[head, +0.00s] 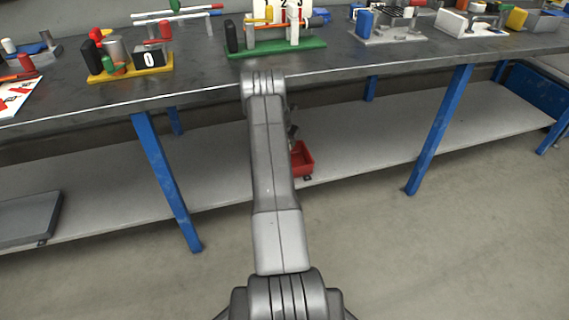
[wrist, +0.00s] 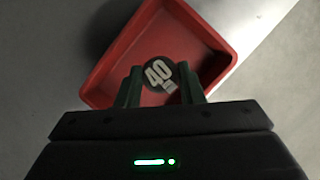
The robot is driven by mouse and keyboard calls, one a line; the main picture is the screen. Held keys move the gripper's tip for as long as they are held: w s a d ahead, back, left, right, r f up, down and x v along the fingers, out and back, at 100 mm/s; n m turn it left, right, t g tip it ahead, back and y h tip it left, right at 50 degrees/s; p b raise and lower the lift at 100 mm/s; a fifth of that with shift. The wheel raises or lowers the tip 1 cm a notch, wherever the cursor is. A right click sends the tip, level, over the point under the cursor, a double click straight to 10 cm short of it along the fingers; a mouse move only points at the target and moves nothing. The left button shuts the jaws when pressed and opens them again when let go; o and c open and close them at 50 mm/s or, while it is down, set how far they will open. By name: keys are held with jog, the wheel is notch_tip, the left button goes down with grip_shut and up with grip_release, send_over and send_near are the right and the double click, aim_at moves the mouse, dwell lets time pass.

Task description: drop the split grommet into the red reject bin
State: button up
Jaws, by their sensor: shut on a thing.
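The red reject bin (head: 303,158) stands on the lower shelf under the workbench, partly hidden behind my arm in the head view. In the wrist view the bin (wrist: 205,43) lies open below my gripper, tilted across the picture. My gripper (wrist: 160,82) is shut on the split grommet (wrist: 159,73), a dark round piece with a white "40" on its face. The grommet shows between the two dark green fingers, with the bin's red floor behind it. I cannot make out the split. In the head view my arm hides the grommet and most of the gripper.
The workbench top (head: 205,82) and its front edge overhang the lower shelf (head: 360,142). Blue legs (head: 165,180) and (head: 440,130) stand on either side. The shelf is bare right of the bin; a grey case (head: 28,217) lies at the far left. Coloured fixtures stand on top.

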notch_tip(320, 180, down, 5)
jog(key=b, duration=0.2)
jog(key=shift+b, duration=0.4)
jog(key=o, duration=1)
jog(key=shift+o, duration=0.2)
